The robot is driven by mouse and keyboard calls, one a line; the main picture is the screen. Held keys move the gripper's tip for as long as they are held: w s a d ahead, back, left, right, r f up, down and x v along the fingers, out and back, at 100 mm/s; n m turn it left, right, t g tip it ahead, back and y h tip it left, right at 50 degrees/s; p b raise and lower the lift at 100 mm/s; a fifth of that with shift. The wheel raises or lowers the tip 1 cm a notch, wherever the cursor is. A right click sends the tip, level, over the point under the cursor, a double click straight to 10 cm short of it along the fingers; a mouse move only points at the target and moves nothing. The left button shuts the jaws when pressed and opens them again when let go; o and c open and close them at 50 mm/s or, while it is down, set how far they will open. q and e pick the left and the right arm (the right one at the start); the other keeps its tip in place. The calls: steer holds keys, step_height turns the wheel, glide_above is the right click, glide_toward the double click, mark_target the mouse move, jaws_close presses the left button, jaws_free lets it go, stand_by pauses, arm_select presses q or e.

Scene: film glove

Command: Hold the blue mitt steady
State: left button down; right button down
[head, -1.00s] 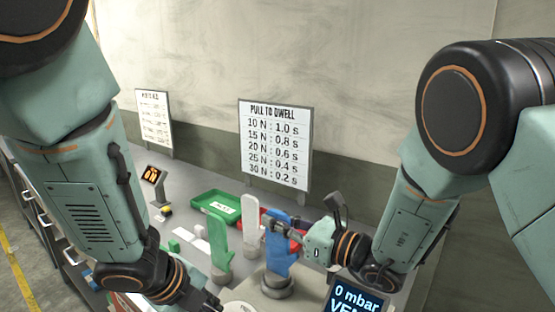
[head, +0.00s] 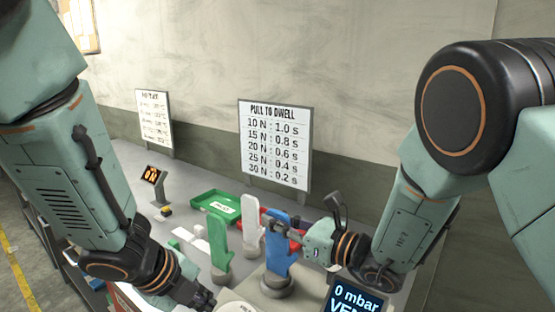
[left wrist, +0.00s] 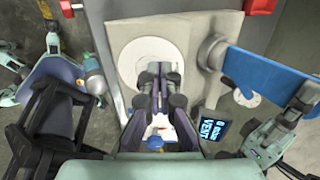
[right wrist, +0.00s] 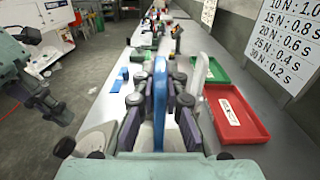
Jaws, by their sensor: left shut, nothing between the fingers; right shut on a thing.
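The blue mitt (head: 279,252) stands upright on a grey round base on the bench in the head view. My right gripper (head: 283,222) is shut on its upper part. In the right wrist view the blue mitt (right wrist: 159,88) shows edge-on between the fingers. The left wrist view shows the mitt's flat blue side (left wrist: 270,76) at the right. My left gripper (head: 210,302) is low in the head view, left of the mitt and apart from it. In the left wrist view its fingers (left wrist: 160,72) are closed together with nothing between them, in front of a white disc (left wrist: 133,52).
A white mitt form (head: 251,226) and a green one (head: 218,252) stand left of the blue mitt. A green tray (head: 205,196) and a red tray (right wrist: 240,128) lie behind. A display (head: 355,297) reads 0 mbar. A pull-to-dwell sign (head: 274,140) stands at the back.

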arm_select(q)
steer(key=v, duration=0.4)
steer(key=shift+w+d+f, duration=0.15)
steer(key=shift+f, duration=0.9)
steer(key=shift+w+d+f, duration=0.15)
steer(key=shift+d+f, duration=0.05)
steer(key=shift+f, duration=0.85)
steer(key=shift+w+d+f, duration=0.15)
steer(key=shift+f, duration=0.9)
steer(key=shift+s+d, duration=0.1)
steer(key=shift+d, duration=0.1)
